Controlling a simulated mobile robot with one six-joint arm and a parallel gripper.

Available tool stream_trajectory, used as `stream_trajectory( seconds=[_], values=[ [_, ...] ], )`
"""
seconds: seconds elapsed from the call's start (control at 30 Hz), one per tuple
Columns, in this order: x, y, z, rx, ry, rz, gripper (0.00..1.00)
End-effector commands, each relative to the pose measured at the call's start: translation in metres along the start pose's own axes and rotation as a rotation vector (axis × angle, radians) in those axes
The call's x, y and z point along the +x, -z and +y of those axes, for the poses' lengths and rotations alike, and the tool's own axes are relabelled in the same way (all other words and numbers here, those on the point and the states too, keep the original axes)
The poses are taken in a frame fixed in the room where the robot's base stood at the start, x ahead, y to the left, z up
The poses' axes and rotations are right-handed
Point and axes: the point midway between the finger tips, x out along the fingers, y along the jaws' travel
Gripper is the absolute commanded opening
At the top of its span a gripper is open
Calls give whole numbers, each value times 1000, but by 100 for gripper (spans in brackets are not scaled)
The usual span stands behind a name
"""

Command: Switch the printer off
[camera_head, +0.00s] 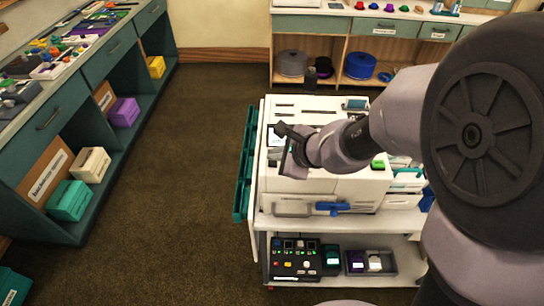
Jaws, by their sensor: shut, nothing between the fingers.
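A white boxy machine, which looks like the printer (330,187), stands on a white cart in the middle of the view. It has slots on its top, a small dark screen at its left and a green piece (378,164) at its right. My gripper (284,131) is over the left part of the printer's top, close to the screen. It is shut and empty. My arm and wrist hide much of the printer's middle and right side. I cannot make out a power switch or whether the printer is on.
A teal rack (245,165) hangs on the cart's left side. The lower shelf holds a black control box (296,262) with several buttons, and a small tray. A blue handle (333,208) sticks out in front. Cluttered teal counters stand left and behind. The brown carpet (180,170) at left is clear.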

Motion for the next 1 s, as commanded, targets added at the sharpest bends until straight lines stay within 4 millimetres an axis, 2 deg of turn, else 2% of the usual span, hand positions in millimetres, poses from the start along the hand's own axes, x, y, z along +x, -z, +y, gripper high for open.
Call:
stream_trajectory(
  seconds=[0.4, 0.67, 1.0],
  values=[
    [0, 0, 0, 0, 0, 0, 0],
    [8, 6, 6, -1, 0, 0, 0],
    [6, 5, 5, -1, -2, 2, 0]
  ],
)
